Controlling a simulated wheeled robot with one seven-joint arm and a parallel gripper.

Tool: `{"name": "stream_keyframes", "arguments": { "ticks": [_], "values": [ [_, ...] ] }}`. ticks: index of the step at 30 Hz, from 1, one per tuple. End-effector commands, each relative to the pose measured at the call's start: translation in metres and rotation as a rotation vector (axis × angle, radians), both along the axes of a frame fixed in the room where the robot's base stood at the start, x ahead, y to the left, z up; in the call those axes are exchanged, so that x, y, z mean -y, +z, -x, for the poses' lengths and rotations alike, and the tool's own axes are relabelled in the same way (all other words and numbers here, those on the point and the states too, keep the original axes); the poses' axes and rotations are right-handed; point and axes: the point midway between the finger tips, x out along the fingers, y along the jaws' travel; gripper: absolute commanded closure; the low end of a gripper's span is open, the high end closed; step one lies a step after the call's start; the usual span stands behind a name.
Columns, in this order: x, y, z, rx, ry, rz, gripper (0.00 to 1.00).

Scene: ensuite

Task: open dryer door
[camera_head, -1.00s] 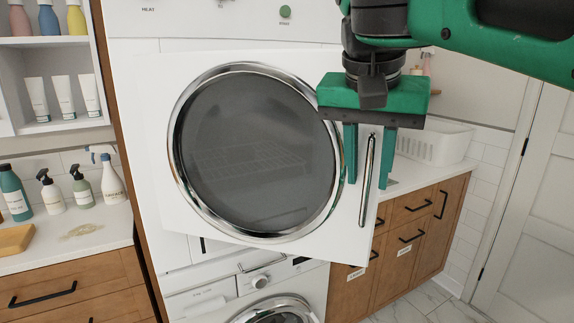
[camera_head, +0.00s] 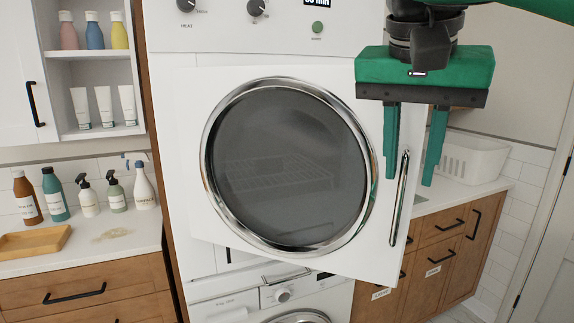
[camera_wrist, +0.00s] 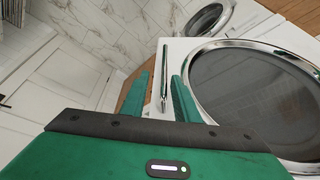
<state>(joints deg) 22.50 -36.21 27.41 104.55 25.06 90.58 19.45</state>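The dryer door (camera_head: 385,255) is white with a round dark window in a chrome ring. It stands slightly ajar, its right edge out past the dryer's body. Its handle (camera_head: 396,220) is a thin upright chrome bar near the right edge. My gripper (camera_head: 409,182) is open at the upper part of the handle, one green finger on each side in the picture. In the wrist view the handle (camera_wrist: 164,82) shows between the spread fingers (camera_wrist: 160,78). I cannot tell whether either finger touches it.
A counter with bottles and a wooden tray (camera_head: 33,242) is at the left, below open shelves. A washer (camera_head: 240,305) is under the dryer. At the right are a wooden cabinet (camera_head: 440,245), a white basket (camera_head: 475,160) and a white door (camera_head: 550,255).

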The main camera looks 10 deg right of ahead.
Motion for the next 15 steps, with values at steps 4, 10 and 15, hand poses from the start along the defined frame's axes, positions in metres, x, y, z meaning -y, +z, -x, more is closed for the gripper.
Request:
{"name": "stream_keyframes", "arguments": {
  "ticks": [4, 10, 15],
  "values": [
    [-0.002, 0.009, 0.002, 0.002, -0.002, 0.001, 0.72],
    [-0.005, 0.020, 0.006, 0.002, -0.003, 0.000, 0.72],
    [-0.008, 0.029, 0.008, 0.002, -0.001, 0.001, 0.72]
  ]
}}
